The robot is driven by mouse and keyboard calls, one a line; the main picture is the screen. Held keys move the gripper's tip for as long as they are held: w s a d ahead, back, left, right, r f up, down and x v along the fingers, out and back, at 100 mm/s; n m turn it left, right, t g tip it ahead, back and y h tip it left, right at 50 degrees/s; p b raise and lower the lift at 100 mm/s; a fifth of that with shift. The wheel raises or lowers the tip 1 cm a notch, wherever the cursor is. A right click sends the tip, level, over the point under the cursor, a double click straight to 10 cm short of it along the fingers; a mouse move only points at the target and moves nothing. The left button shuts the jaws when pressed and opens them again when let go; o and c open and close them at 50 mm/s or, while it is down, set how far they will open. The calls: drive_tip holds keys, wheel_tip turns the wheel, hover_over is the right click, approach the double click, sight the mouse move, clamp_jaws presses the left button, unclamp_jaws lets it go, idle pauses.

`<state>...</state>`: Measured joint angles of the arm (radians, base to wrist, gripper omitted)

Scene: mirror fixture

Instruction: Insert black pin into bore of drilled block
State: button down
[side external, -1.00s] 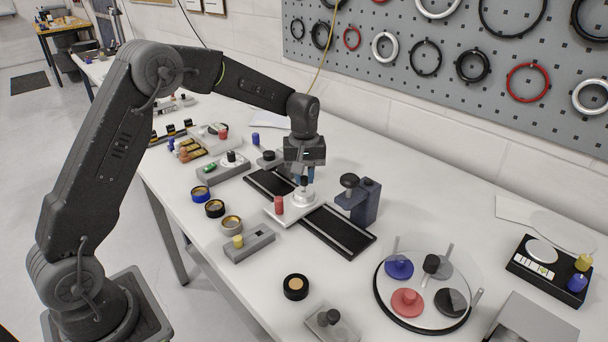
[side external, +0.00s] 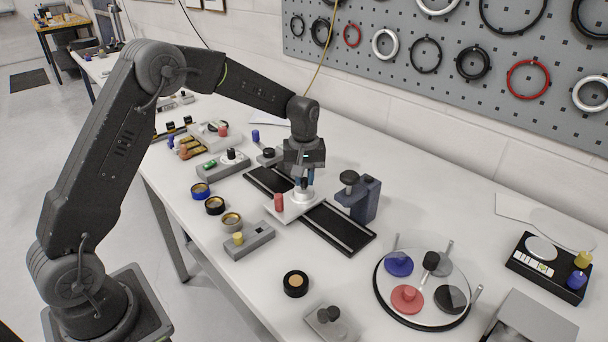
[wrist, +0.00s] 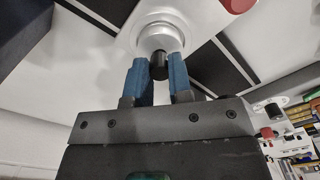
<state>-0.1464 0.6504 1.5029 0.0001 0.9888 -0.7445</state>
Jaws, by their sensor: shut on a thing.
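My gripper (side external: 304,178) is pointing down over the slide on the black rail. In the wrist view its two blue fingers (wrist: 158,62) are closed on the sides of the black pin (wrist: 158,70). The pin (side external: 304,184) is upright, with its lower end at the top of a round silver-white boss (side external: 303,197), which appears to be the drilled block. The boss (wrist: 154,38) sits on a white plate (side external: 284,212). The bore is hidden by the pin and fingers, so I cannot tell how deep the pin is.
A red peg (side external: 278,202) stands on the plate close to my gripper. A dark blue clamp with a black knob (side external: 364,198) stands just right of it. The black rail (side external: 345,232) runs beneath. A round tray (side external: 425,318) with coloured pieces is at front right.

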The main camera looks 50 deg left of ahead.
drive_tip(key=c, duration=0.5)
unclamp_jaws()
drive_tip(key=shift+c, duration=0.2)
drive_tip(key=shift+r, duration=3.5)
drive_tip(key=s+d+r+m+t, duration=0.2)
drive_tip(key=s+d+r+m, duration=0.3)
drive_tip(key=s, duration=0.6)
drive_tip(key=s+d+r+m+t, duration=0.1)
drive_tip(key=s+r+m+t, duration=0.1)
drive_tip(key=s+r, duration=0.65)
drive_tip(key=s+d+f+m+t, duration=0.1)
drive_tip(key=s+f+m, duration=0.2)
drive_tip(key=s, duration=0.7)
drive_tip(key=shift+s+d+f+t, duration=0.2)
drive_tip(key=shift+f+t, duration=0.1)
drive_tip(key=shift+f, duration=0.5)
